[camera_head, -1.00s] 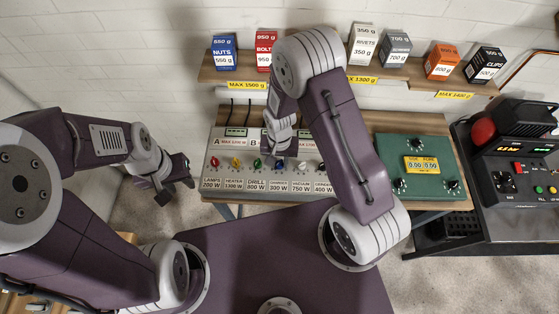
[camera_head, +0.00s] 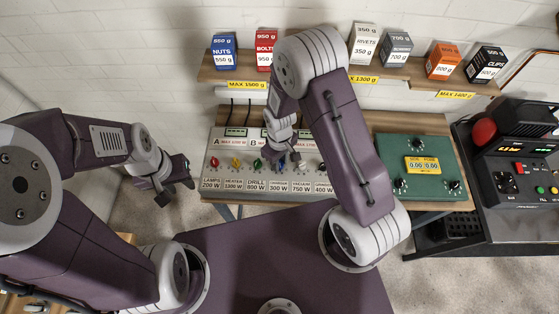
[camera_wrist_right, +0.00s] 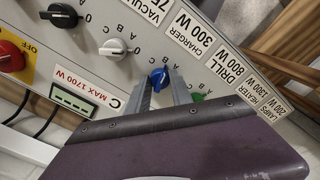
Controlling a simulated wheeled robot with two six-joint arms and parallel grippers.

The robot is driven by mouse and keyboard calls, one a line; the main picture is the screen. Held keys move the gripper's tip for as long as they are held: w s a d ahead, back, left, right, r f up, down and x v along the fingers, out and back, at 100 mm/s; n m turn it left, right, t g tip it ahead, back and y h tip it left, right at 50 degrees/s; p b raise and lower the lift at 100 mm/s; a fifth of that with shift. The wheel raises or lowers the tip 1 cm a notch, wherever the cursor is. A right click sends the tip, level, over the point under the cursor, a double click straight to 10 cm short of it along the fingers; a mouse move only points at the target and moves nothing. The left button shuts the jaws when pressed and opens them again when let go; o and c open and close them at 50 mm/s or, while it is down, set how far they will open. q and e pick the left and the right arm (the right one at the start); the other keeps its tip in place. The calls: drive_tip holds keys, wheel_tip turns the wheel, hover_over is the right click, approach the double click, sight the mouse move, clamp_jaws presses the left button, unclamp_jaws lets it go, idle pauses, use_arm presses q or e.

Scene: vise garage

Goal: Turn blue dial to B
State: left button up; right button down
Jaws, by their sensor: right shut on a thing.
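The blue dial (camera_wrist_right: 159,76) sits on the pale control panel (camera_wrist_right: 85,77), at the charger label, in the right wrist view. My right gripper (camera_wrist_right: 168,88) is shut on the dial, with a finger on each side. Letters A, B and C surround the dial, but I cannot tell which one it points at. In the head view the right gripper (camera_head: 277,157) reaches down to the panel (camera_head: 222,143) and partly hides the dial. My left gripper (camera_head: 174,184) hangs empty left of the panel; its jaw opening is unclear.
In the right wrist view, a white dial (camera_wrist_right: 114,48) and a green dial (camera_wrist_right: 197,97) flank the blue one. In the head view, a green box (camera_head: 418,184) stands right of my right arm, under a shelf (camera_head: 312,76) with boxes.

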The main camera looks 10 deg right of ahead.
drive_tip(key=shift+w+n, duration=0.1)
drive_tip(key=shift+n, duration=0.6)
drive_tip(key=c, duration=1.1)
unclamp_jaws()
drive_tip(key=shift+c, duration=0.2)
drive_tip(key=shift+r, duration=0.1)
drive_tip(key=shift+r, duration=0.35)
wheel_tip(320, 180, up, 8)
drive_tip(key=shift+r+b, duration=0.15)
drive_tip(key=shift+b, duration=0.5)
